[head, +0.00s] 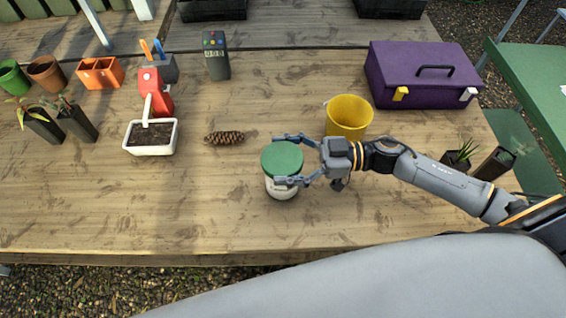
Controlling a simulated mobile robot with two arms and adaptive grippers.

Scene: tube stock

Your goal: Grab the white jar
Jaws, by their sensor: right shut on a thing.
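The white jar (281,191) has a green lid and stands upright near the middle of the wooden table, towards its front. My right gripper (284,162) comes in from the right, its fingers on either side of the jar just below the lid, and is shut on it. The fingers hide part of the jar's side. I cannot tell whether the jar's base is still on the table. My left gripper is not in view.
A yellow bucket (348,118) stands close behind my right gripper. A pine cone (224,138) and a white planter of soil (151,149) lie to the left. A purple toolbox (420,75) is at the back right. The front left of the table (120,205) is clear.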

